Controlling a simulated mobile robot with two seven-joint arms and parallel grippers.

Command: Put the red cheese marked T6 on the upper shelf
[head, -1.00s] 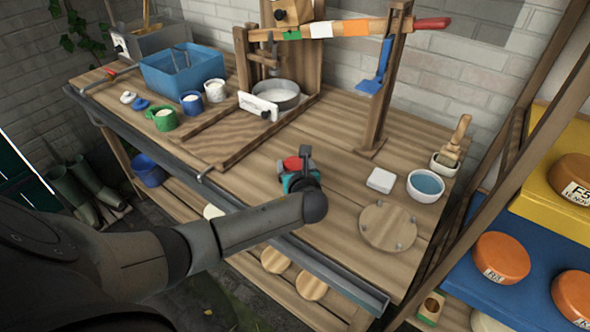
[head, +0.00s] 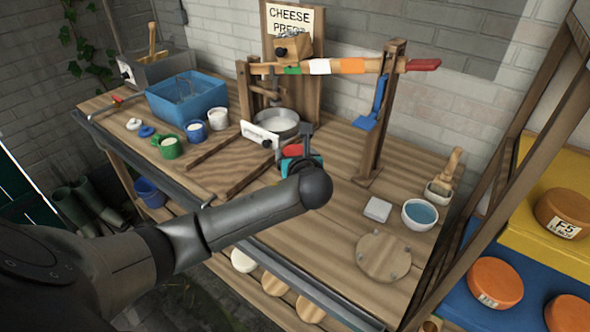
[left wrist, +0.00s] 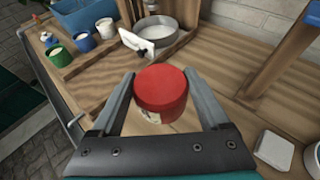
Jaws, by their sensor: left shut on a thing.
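My left gripper (head: 301,152) is shut on a red round cheese (head: 292,150), seen above the bench in front of the press. In the left wrist view the red cheese (left wrist: 161,86) sits between the two fingers (left wrist: 160,97), top face up, with a pale label on its side that is too small to read. My arm hides part of the cheese in the head view. At the right is a rack with a yellow shelf (head: 525,208) behind and above a blue shelf (head: 455,304). My right gripper is not in view.
Orange cheeses stand on the yellow shelf (head: 563,212) and the blue shelf (head: 495,283). A slanted wooden post (head: 500,185) stands before the rack. The press lever's upright (head: 380,115), a water bowl (head: 420,214) and a round board (head: 384,256) lie between gripper and rack.

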